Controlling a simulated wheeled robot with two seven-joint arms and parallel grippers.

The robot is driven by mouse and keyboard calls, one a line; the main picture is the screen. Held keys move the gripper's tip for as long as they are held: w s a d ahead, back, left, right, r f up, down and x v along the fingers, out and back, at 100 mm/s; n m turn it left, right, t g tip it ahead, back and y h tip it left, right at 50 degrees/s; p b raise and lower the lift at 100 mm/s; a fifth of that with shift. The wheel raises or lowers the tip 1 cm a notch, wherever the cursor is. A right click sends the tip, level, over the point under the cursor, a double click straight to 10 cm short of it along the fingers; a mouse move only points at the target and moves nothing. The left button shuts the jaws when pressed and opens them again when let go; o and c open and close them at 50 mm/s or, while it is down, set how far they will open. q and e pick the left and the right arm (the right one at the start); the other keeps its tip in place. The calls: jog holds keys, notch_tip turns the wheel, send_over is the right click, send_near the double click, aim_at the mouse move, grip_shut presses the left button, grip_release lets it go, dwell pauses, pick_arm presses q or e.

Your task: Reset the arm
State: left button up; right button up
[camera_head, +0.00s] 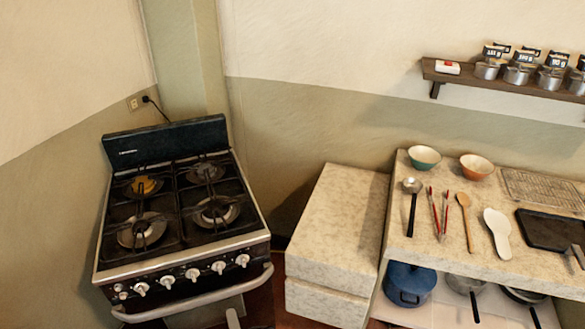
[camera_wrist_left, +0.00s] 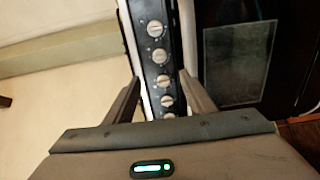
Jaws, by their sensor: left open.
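My left gripper (camera_wrist_left: 160,77) shows in the left wrist view with its two grey fingers spread apart and nothing between them. Beyond the fingers is the knob panel of the stove (camera_wrist_left: 163,60). In the head view only a small grey piece, likely of my left gripper (camera_head: 232,318), shows at the bottom edge, in front of the stove (camera_head: 185,262). The rest of the left arm is out of that view. I cannot make out my right gripper in either view.
A low stone block (camera_head: 335,225) stands right of the stove. The stone counter (camera_head: 425,250) holds bowls (camera_head: 424,158), utensils (camera_head: 465,215) and a dark tray (camera_head: 548,230). A blue pot (camera_head: 408,285) sits below. A wall shelf (camera_head: 465,78) carries cans and metal pots.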

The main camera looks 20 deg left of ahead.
pick_arm(q)
jog(key=d+f+m+t+h+b, duration=0.1)
jog(key=d+f+m+h, duration=0.2)
jog(key=f+m, duration=0.3)
jog(key=d+f+m+h+b, duration=0.1)
jog(key=d+f+m+h, duration=0.3)
jog(key=f, duration=0.4)
jog(key=s+d+f+m+g+h+b, duration=0.15)
jog(key=s+f+m, duration=0.3)
jog(key=f, duration=0.45)
jog(key=s+d+f+m+g+h, duration=0.1)
jog(key=s+f+m+g+h, duration=0.3)
jog(key=f, duration=0.5)
jog(key=s+a+f+m+g, duration=0.3)
jog(key=s+f, duration=0.3)
jog(key=s, duration=0.4)
jog(key=s+a+f+m+g+y+b, duration=0.1)
jog(key=s+a+f+m+g, duration=0.2)
jog(key=s+f, duration=0.3)
jog(key=s+a+f+m+g+y+b, duration=0.1)
jog(key=s+a+f+m+g, duration=0.2)
jog(key=s, duration=1.1)
notch_tip(320, 180, down, 4)
jog(key=shift+a+r, duration=0.15)
jog(key=shift+r, duration=0.1)
